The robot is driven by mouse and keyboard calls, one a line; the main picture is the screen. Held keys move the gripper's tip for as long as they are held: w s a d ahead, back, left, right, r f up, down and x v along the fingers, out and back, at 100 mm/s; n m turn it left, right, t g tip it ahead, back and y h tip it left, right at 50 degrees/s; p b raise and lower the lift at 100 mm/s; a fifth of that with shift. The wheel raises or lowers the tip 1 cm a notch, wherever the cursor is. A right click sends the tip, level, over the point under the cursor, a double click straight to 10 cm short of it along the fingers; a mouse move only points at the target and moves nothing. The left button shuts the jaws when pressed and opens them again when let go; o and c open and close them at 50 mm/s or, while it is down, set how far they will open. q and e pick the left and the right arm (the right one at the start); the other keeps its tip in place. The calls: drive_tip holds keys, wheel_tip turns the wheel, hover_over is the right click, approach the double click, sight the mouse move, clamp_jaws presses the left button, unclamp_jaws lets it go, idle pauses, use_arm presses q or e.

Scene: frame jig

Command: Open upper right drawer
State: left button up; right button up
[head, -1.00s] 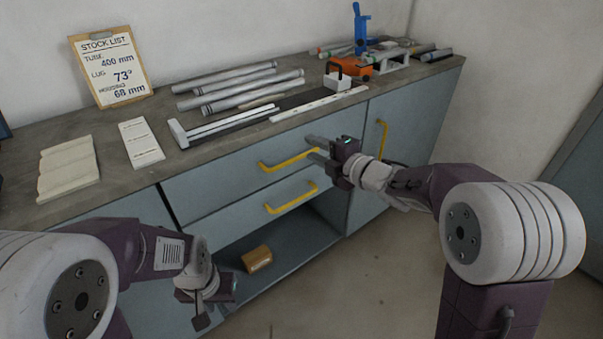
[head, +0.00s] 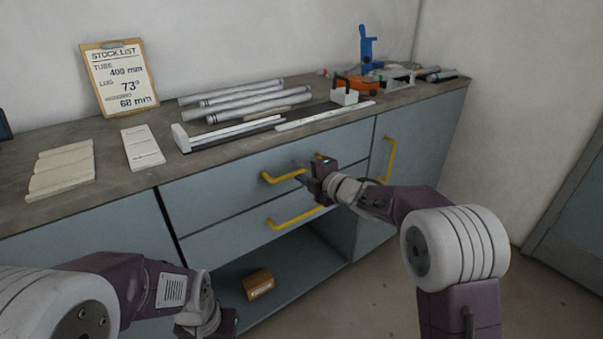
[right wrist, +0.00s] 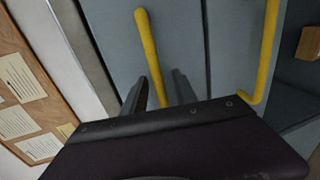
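The upper drawer (head: 225,186) is flush with the cabinet front. Its yellow bar handle (head: 280,177) also shows in the right wrist view (right wrist: 147,42). My right gripper (head: 305,178) is at the right part of this handle. In the right wrist view its two fingers (right wrist: 158,92) are apart, with the handle running between them. A gap shows beside the bar, so the fingers do not look closed on it. My left gripper (head: 215,325) is low, in front of the cabinet, cut off by the bottom edge; its fingers cannot be made out.
The lower drawer has its own yellow handle (head: 296,217). A cupboard door handle (head: 390,160) is to the right. A brown box (head: 258,284) lies in the open shelf below. The worktop (head: 100,205) holds tubes, boards and tools. The floor at right is clear.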

clamp_jaws()
idle(1.4)
